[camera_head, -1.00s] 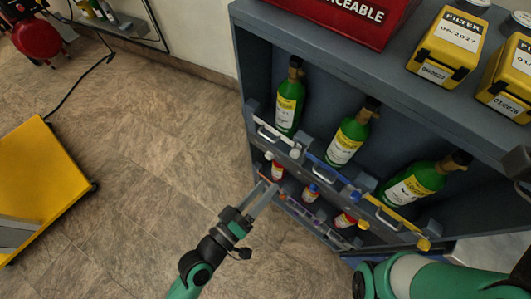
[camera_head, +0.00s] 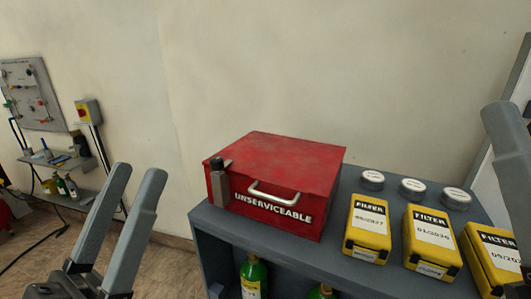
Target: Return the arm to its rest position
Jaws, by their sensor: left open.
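My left gripper (camera_head: 137,175) shows large at the lower left of the head view. Its two grey fingers point up and stand apart, with nothing between them. It is left of the cabinet and apart from it. Part of my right gripper (camera_head: 508,145) shows at the right edge as a grey finger. The rest of it is cut off, so its opening cannot be told.
A red box marked UNSERVICEABLE (camera_head: 290,165) stands on the grey cabinet (camera_head: 335,255), with a dark-topped grey object (camera_head: 219,183) at its left front corner. Yellow filter boxes (camera_head: 430,240) and round tins (camera_head: 412,189) stand to its right. Green bottles (camera_head: 254,277) are below.

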